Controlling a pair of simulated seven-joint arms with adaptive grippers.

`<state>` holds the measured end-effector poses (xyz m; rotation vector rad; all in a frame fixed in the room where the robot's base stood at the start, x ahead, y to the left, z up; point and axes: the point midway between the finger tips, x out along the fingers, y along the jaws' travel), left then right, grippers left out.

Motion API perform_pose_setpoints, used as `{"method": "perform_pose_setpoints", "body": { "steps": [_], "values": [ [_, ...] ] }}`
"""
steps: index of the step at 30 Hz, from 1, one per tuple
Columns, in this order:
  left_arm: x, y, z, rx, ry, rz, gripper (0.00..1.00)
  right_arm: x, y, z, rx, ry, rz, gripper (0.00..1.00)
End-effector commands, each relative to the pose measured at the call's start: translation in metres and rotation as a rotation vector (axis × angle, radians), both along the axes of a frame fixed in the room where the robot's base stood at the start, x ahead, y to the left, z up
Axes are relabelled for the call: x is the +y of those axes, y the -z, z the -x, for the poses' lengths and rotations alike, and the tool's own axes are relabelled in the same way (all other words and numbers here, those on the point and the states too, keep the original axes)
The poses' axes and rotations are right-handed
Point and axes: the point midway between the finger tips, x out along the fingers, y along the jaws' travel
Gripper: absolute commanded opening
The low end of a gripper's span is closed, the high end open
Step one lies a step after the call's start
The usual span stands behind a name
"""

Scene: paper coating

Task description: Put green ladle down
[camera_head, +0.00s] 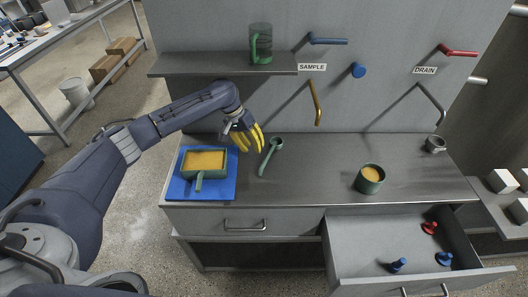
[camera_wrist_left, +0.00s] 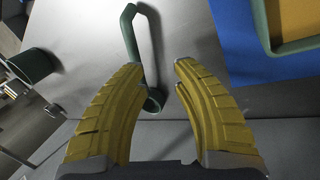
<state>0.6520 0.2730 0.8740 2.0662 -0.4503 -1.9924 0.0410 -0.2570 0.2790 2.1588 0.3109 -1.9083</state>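The green ladle (camera_head: 268,158) lies on the grey countertop (camera_head: 315,165), its cup end toward the back wall and its handle toward the front. My left gripper (camera_head: 250,142) is just to the left of the ladle's cup end, fingers spread and empty. In the left wrist view the ladle (camera_wrist_left: 132,38) lies beyond the open yellow fingers (camera_wrist_left: 160,68). Its lower end shows in the gap between them, partly hidden by a finger, with no finger seen closed on it. My right gripper is not in view.
A green-rimmed tray of orange material (camera_head: 204,161) sits on a blue mat (camera_head: 229,190) left of the ladle. A green cup (camera_head: 370,180) stands to the right. A shelf (camera_head: 220,64) holds a green-handled container (camera_head: 261,45). An open drawer (camera_head: 420,277) juts out at front right.

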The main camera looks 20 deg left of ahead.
Motion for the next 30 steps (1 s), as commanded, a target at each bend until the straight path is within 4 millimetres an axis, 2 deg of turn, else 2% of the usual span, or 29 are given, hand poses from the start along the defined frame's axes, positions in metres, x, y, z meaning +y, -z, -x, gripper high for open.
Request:
{"method": "perform_pose_setpoints", "body": {
  "steps": [1,4,12,19,30],
  "values": [
    [0.011,0.0,0.001,0.0,-0.003,-0.001,0.27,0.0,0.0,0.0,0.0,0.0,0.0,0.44],
    [0.029,0.0,0.002,0.0,-0.003,-0.001,0.27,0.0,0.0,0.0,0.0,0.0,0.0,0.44],
    [0.062,0.0,0.004,-0.001,-0.001,0.001,0.27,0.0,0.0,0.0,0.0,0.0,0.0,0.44],
    [0.073,0.0,0.005,-0.001,0.001,0.003,0.27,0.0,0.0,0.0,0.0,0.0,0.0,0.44],
    [0.074,0.0,0.005,-0.002,0.002,0.002,0.27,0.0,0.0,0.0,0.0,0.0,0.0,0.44]
  ]
}}
